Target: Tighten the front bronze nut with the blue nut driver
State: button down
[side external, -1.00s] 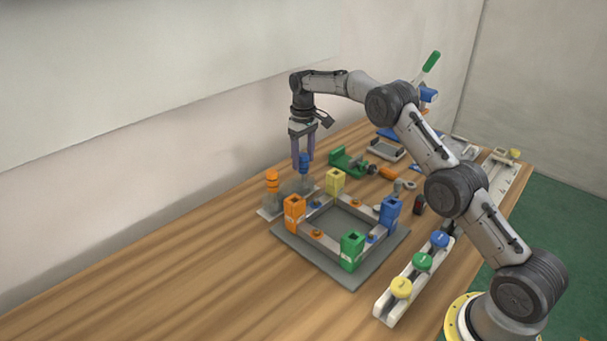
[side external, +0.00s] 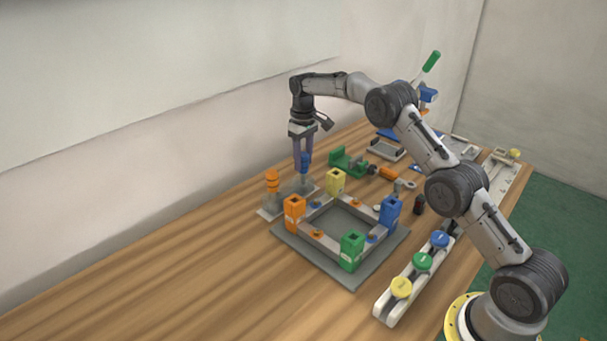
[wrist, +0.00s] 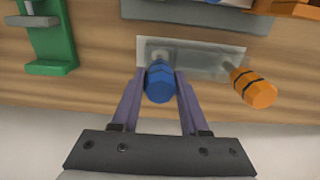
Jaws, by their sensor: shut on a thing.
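The blue nut driver (side external: 305,161) stands upright in a grey holder (side external: 268,214) at the back left of the table. My gripper (side external: 303,165) points down and is shut on its blue handle. In the wrist view, the purple fingers of my gripper (wrist: 159,78) flank the blue handle (wrist: 159,86). Bronze nuts sit on the square frame: one (side external: 317,233) on the beam between the orange and green blocks, another (side external: 356,203) between the yellow and blue blocks. Their threads and seating are too small to tell.
An orange driver (side external: 272,181) stands beside the blue one in the same holder. The frame's corner blocks, orange (side external: 294,212), yellow (side external: 335,182), blue (side external: 389,211) and green (side external: 351,251), rise close by. A green vise (side external: 347,162) lies right of my gripper. The table's left front is clear.

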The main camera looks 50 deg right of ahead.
jog(key=shift+r, duration=2.2)
jog(key=shift+r, duration=0.3)
jog(key=s+a+r, duration=0.2)
jog(key=s+r, duration=0.9)
jog(key=s+a+f, duration=0.2)
jog(key=s+f, duration=0.1)
jog(key=s, duration=0.6)
jog(key=s+a+f, duration=0.2)
jog(key=s, duration=0.7)
jog(key=shift+w+f, duration=0.15)
jog(key=shift+f, duration=1.05)
jog(key=shift+w+f, duration=0.1)
jog(key=shift+f, duration=1.05)
jog(key=shift+f, duration=0.5)
